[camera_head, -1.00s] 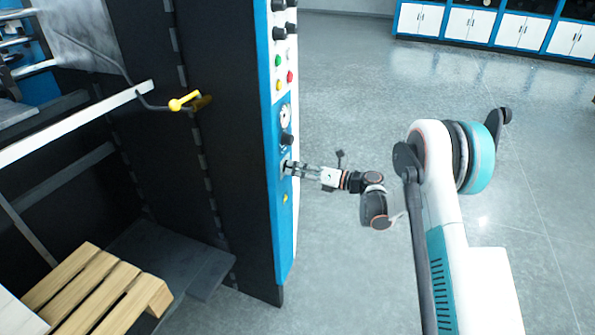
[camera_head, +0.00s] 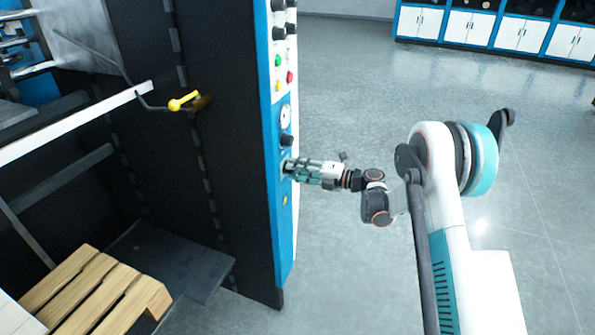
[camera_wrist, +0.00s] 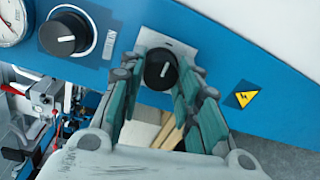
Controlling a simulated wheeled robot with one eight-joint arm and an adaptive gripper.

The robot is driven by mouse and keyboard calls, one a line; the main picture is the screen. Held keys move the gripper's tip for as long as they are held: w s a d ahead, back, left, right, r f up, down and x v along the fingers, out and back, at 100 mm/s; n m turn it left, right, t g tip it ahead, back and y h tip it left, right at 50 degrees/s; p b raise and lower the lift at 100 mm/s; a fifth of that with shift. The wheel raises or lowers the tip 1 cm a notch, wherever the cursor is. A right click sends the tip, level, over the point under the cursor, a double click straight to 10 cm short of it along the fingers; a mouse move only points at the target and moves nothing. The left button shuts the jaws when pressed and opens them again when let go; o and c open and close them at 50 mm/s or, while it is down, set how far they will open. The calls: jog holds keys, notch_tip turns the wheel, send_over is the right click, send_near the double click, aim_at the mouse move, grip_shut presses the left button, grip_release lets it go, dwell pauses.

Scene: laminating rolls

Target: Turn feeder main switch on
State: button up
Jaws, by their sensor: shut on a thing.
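The feeder main switch appears to be the black rotary knob (camera_wrist: 160,70) on a light plate on the blue panel. It carries a short white mark, tilted slightly from upright in the wrist view. My gripper (camera_wrist: 162,88) has its teal-padded fingers shut around this knob, one on each side. In the head view my gripper (camera_head: 292,169) reaches the panel face from the right, and its fingers hide the knob there.
Another black knob (camera_wrist: 66,34) and a gauge (camera_wrist: 8,20) sit beside it on the blue panel (camera_head: 278,215). A yellow warning triangle (camera_wrist: 244,98) is on the other side. A yellow-handled lever (camera_head: 184,100) sticks out at the machine's side. Open floor lies right of the panel.

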dwell(0.4)
jog(key=o, duration=1.1)
jog(key=shift+w, duration=0.1)
jog(key=shift+d, duration=0.1)
jog(key=v, duration=1.2)
